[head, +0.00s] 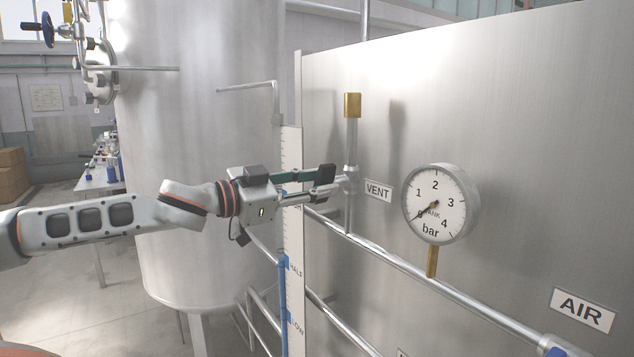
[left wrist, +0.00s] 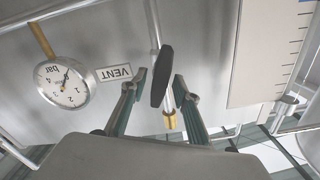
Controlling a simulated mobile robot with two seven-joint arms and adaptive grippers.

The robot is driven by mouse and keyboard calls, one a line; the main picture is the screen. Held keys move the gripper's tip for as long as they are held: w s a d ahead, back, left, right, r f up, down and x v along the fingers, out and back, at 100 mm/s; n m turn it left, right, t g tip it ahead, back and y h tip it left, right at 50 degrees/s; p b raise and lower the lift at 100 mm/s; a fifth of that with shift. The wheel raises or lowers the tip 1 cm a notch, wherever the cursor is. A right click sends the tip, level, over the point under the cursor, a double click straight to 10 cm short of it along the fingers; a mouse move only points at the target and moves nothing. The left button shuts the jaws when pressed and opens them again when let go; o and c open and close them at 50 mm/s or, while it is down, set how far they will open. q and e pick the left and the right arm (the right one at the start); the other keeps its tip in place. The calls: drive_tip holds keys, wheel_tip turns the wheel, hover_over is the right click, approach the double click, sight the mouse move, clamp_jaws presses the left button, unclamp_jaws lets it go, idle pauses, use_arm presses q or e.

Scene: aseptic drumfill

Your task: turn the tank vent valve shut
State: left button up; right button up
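The tank vent valve (head: 350,172) sits on a thin vertical pipe with a brass top (head: 352,105), left of the VENT label (head: 378,190). Its black handle (left wrist: 163,76) shows in the left wrist view, roughly in line with the pipe. My left gripper (head: 325,180) is at the valve, reaching in from the left. My right gripper is in neither view.
A pressure gauge (head: 436,203) stands right of the valve, its needle near 0. A horizontal pipe (head: 385,262) runs below. A white level scale (head: 292,240) stands behind my gripper. The AIR label (head: 582,310) is at lower right. A large steel vessel (head: 200,150) is behind my arm.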

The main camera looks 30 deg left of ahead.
use_arm(q)
clamp_jaws()
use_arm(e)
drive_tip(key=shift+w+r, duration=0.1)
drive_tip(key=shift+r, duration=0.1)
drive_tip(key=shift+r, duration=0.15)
